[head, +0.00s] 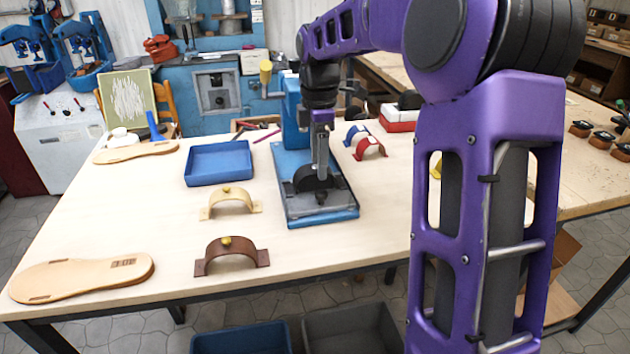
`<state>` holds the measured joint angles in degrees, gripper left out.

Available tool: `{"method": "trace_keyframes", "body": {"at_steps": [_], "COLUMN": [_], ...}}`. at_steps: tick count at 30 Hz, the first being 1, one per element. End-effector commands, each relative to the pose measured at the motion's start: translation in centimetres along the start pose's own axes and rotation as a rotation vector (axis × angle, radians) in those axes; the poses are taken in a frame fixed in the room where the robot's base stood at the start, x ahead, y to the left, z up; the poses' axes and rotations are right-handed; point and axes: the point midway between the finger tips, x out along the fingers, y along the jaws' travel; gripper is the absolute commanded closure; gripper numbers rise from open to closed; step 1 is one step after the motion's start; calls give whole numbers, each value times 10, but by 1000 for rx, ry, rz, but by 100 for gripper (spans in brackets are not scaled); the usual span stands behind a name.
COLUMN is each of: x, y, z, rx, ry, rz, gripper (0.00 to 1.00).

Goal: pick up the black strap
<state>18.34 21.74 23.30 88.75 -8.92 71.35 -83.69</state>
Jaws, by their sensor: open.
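The black strap (302,181) is a dark arch on the grey bed of the blue press (292,210), in the middle of the table. My gripper (320,174) points straight down at the press, with its fingertips at the top of the strap. The jaws are open. The fingers cover part of the strap, and I cannot tell whether they touch it or straddle it.
A brown strap (230,262) and a tan strap (230,208) stand left of the press. A red strap (369,150) and a blue strap (352,130) stand behind right. A blue tray (219,164) and a sandal sole (80,279) lie left. The table's front right is clear.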

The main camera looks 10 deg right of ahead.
Motion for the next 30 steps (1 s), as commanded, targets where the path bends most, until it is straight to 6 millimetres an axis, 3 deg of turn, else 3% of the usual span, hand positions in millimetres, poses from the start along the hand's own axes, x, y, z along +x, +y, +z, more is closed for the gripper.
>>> {"method": "trace_keyframes", "body": {"at_steps": [4, 13, 24, 30], "x": [20, 23, 23, 22], "y": [0, 0, 0, 0], "z": [0, 0, 0, 0], "rx": [0, 1, 1, 1], "ry": [0, 0, 0, 0], "rz": [-1, 0, 0, 1], "gripper": [35, 37, 100, 100]}}
